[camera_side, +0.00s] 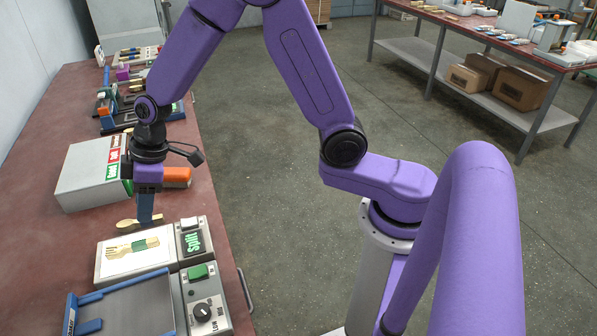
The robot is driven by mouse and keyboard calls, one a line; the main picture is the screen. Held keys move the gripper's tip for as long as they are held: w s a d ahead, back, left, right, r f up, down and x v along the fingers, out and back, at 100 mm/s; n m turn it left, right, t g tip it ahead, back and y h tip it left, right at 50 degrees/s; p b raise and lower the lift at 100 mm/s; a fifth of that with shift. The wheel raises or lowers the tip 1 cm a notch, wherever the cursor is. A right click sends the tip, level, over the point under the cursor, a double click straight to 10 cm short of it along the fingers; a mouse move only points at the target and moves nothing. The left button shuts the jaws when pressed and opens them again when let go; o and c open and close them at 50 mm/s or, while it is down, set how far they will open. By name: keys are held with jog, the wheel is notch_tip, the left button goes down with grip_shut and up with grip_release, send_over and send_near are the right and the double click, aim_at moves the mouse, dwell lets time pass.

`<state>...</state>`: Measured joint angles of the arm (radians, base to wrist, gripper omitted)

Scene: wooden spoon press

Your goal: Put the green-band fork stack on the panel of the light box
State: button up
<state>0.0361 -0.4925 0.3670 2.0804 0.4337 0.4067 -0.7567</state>
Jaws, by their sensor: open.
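The green-band fork stack (125,248) is a bundle of pale wooden forks with a green band. It lies on the white panel (150,263) of the light box, near the panel's middle. My gripper (145,219) points down just beyond the far edge of the light box, apart from the stack. Its fingers are seen nearly edge-on, and I see nothing held between them. A wooden spoon (126,223) lies by the fingertips, partly hidden by them; I cannot tell whether they touch.
A grey box (85,180) with red and green labels stands behind my gripper, with an orange part (177,177) beside it. A blue-railed tray (135,305) is in front.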

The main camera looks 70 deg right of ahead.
jog(key=s+d+r+n+h, duration=0.1)
jog(key=s+d, duration=0.3)
jog(key=s, duration=0.6)
jog(key=s+d+r+n+g+h, duration=0.1)
jog(key=s+d+r, duration=0.2)
jog(key=s, duration=0.7)
jog(key=s+d+r+n+g+h, duration=0.1)
jog(key=s+d+r, duration=0.1)
jog(key=s+d, duration=0.5)
jog(key=s, duration=0.3)
jog(key=shift+r, duration=0.25)
